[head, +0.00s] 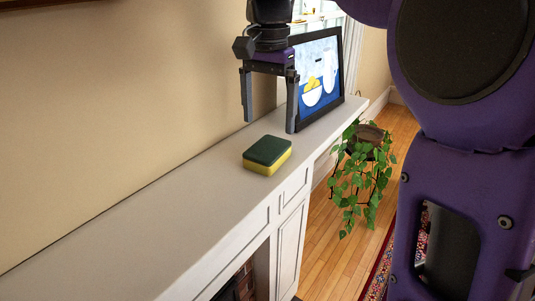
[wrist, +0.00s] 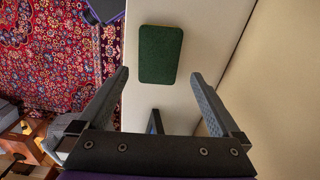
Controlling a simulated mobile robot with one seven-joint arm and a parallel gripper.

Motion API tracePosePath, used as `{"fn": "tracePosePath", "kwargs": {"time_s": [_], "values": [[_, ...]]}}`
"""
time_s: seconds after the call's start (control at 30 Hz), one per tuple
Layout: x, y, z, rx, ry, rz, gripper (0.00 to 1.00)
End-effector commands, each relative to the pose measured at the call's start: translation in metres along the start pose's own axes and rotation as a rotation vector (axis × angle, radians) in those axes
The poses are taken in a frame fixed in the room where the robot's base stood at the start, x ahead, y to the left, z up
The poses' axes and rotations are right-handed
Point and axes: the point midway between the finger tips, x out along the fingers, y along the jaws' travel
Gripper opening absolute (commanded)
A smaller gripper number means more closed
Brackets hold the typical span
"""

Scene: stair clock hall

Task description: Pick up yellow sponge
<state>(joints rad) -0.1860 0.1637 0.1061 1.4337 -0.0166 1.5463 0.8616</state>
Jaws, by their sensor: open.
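The yellow sponge (head: 267,155) has a dark green top and lies flat on a white mantel shelf (head: 190,210). In the wrist view the sponge (wrist: 160,54) shows only its green top, beyond the fingertips and roughly centred between them. My gripper (head: 269,126) is open and empty, pointing down above the shelf, a little behind the sponge in the head view. In the wrist view its two fingers (wrist: 160,82) are spread wider than the sponge's short side. Nothing hides the sponge's top.
A framed picture (head: 318,80) of a bowl and jug stands on the shelf close behind my gripper. A beige wall (head: 110,100) runs along the shelf's left side. A potted plant (head: 365,170) is beside the shelf on the right. The near shelf is clear.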

Motion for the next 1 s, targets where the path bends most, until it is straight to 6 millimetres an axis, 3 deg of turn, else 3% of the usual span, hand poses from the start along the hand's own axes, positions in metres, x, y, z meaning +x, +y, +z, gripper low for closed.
{"fn": "tracePosePath", "kwargs": {"time_s": [0.23, 0.5, 0.83, 1.0], "values": [[0.02, 0.001, 0.001, 0.0, 0.001, 0.0, 1.0], [0.058, 0.003, 0.006, 0.0, 0.0, 0.001, 1.0], [0.064, 0.003, 0.006, 0.0, 0.001, 0.0, 1.0], [0.064, 0.003, 0.006, 0.0, 0.001, 0.0, 0.69]]}}
